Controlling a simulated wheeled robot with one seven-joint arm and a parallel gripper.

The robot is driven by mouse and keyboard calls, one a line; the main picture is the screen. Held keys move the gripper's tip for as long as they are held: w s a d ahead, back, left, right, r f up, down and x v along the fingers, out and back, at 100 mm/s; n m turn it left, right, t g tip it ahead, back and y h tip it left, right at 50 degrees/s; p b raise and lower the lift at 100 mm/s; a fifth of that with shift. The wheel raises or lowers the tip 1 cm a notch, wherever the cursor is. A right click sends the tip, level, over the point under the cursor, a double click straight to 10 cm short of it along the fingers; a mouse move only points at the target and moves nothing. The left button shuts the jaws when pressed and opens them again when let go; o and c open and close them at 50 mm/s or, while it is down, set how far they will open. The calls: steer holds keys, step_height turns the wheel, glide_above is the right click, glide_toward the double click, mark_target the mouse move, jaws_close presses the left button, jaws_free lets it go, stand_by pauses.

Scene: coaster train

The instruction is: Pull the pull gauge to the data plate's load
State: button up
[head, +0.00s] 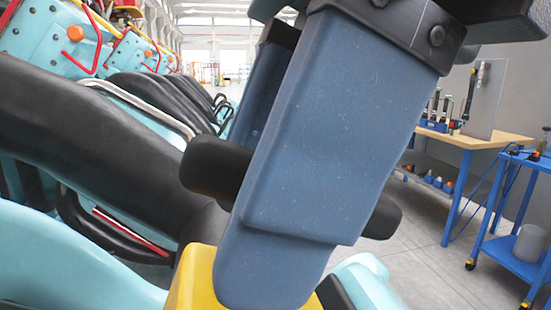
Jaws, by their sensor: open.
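My gripper (262,270) fills the middle of the head view, its two blue-grey fingers pointing down. The near finger covers most of the far one. My gripper is open. A thick black bar (216,170) shows on both sides of the fingers, tilted down to the right; it looks like the pull gauge's handle. The near finger hides its middle, so I cannot tell whether they touch. A yellow part (193,280), perhaps the gauge's body, sits below by the fingertips and is mostly hidden. I cannot make out a gauge reading or a data plate.
Teal coaster cars with black restraints (110,150) fill the left side, close to my gripper. At right stand a wooden-topped workbench (482,141) with tools and a blue cart (515,255) holding a grey bucket (530,243). Grey floor (420,250) lies open before them.

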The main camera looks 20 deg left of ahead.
jaws_close()
stand_by(0.4)
stand_by(1.0)
